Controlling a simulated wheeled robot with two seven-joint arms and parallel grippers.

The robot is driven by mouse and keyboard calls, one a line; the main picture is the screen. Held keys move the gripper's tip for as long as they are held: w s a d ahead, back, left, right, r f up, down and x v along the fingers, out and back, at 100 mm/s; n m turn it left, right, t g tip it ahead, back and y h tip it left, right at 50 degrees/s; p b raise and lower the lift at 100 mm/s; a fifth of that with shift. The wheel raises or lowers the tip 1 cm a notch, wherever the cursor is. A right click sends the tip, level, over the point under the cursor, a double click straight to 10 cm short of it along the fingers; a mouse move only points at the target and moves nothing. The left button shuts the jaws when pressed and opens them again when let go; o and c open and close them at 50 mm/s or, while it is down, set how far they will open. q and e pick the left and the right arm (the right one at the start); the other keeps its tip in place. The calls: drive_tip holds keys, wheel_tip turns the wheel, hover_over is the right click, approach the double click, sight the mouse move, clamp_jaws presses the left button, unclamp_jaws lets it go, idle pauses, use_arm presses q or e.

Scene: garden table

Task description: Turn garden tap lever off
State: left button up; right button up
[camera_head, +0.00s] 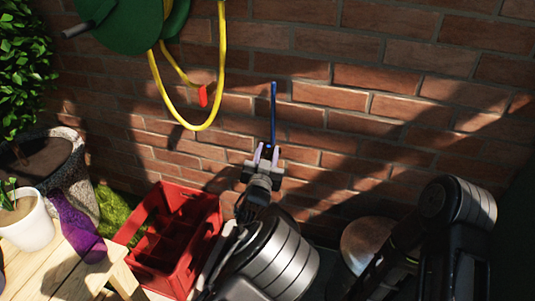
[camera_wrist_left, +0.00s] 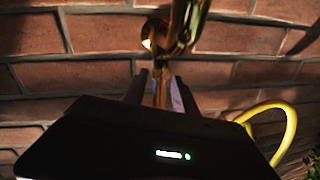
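A long, thin blue lever (camera_head: 273,112) stands upright against the brick wall in the head view. My left gripper (camera_head: 266,153) is at its lower end, with its two fingers pointing up. In the left wrist view, the brass tap (camera_wrist_left: 182,28) is just beyond my left gripper (camera_wrist_left: 160,88). The fingers are apart, and a narrow brass-coloured part shows between them with space at the sides. Contact cannot be made out in the dim light. The tap body is hidden behind the gripper in the head view. My right arm shows at the right, but its gripper does not.
A yellow hose (camera_head: 222,70) with a red end (camera_head: 203,96) hangs from a green reel (camera_head: 125,22) on the wall. A red crate (camera_head: 211,243) stands below left, beside a wooden table (camera_head: 55,272) with a white pot (camera_head: 28,228). The wall right of the lever is clear.

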use_arm(q)
clamp_jaws()
drive_tip(key=shift+a, duration=0.15)
idle(1.2)
